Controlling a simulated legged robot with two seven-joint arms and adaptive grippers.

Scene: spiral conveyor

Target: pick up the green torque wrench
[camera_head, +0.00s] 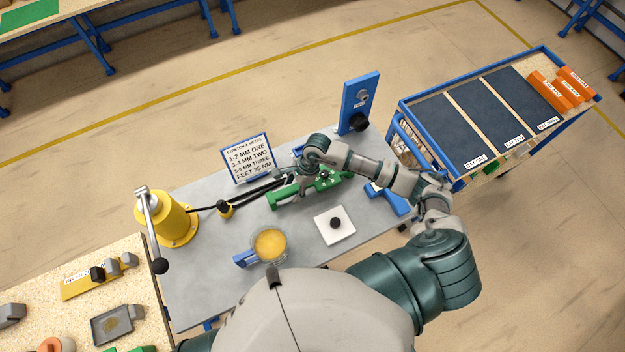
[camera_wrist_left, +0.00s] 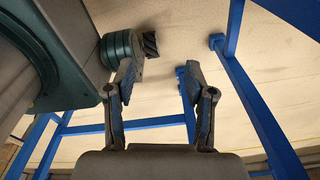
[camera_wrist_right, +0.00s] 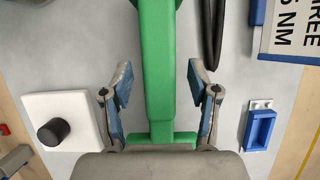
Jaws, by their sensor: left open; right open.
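The green torque wrench (camera_head: 284,196) lies on the grey table, partly hidden by my right arm. In the right wrist view the wrench's long green bar (camera_wrist_right: 158,60) runs between the two fingers of my right gripper (camera_wrist_right: 160,85). That gripper is open, with a gap on each side of the bar. In the head view my right gripper (camera_head: 308,180) is over the wrench. My left gripper (camera_wrist_left: 160,80) is open and empty in the left wrist view, with blue frame legs and floor beyond it; it does not show in the head view.
A white pad with a black knob (camera_head: 335,223), a cup with yellow contents (camera_head: 270,244), and a sign (camera_head: 247,158) stand around the wrench. A yellow post with a lever (camera_head: 174,222) is at left, a blue upright panel (camera_head: 358,103) behind. A blue-framed cart (camera_head: 404,104) stands right.

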